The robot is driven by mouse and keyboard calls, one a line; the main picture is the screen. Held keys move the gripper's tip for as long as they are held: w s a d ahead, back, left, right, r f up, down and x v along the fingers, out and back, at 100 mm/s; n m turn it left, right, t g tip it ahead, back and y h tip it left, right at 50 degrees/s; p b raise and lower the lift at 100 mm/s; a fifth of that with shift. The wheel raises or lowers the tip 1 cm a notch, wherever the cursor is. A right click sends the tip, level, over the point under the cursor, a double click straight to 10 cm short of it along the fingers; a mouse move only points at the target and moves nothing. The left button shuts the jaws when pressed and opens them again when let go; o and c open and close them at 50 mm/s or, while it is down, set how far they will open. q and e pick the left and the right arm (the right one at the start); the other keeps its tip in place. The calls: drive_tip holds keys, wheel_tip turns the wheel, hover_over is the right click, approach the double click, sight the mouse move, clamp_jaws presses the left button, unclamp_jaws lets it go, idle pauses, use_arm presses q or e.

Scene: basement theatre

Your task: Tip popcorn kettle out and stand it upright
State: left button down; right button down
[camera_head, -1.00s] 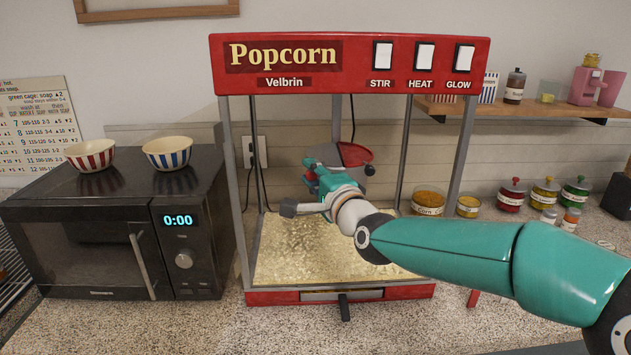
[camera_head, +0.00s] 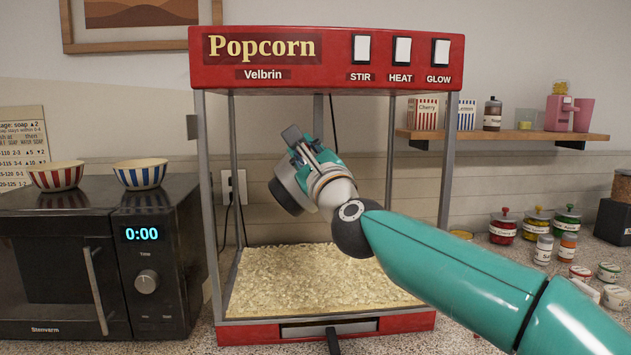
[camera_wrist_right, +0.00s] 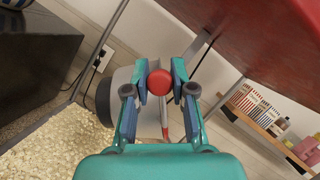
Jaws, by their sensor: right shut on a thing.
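The popcorn machine (camera_head: 325,75) stands open-fronted on the counter. My right arm reaches into its cabinet. My right gripper (camera_wrist_right: 159,85) is shut on the kettle's handle, with its red round knob between the fingers in the wrist view. The grey kettle (camera_head: 287,196) is raised above the popcorn and looks tilted in the head view, partly hidden by my wrist. Its grey body also shows behind the fingers in the wrist view (camera_wrist_right: 122,82). I cannot see inside it. Pale popcorn (camera_head: 300,280) covers the cabinet floor. My left gripper is not in view.
A black microwave (camera_head: 50,265) with two striped bowls (camera_head: 56,175) (camera_head: 140,173) on top stands left of the machine. Jars and tins (camera_head: 503,228) stand on the counter at right. A wall shelf (camera_head: 500,134) is above them. Metal posts frame the cabinet opening.

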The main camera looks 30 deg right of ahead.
drive_tip(key=s+d+r+m+g+h+b, duration=0.1)
drive_tip(key=d+m+h+b, duration=0.6)
drive_tip(key=m, duration=1.1)
drive_tip(key=shift+s+r+g+h+b, duration=0.35)
drive_tip(key=shift+s+g+h, duration=0.45)
drive_tip(key=shift+s+h, duration=0.2)
drive_tip(key=c, duration=1)
unclamp_jaws()
drive_tip(key=shift+w, duration=0.15)
drive_tip(key=shift+f, duration=0.1)
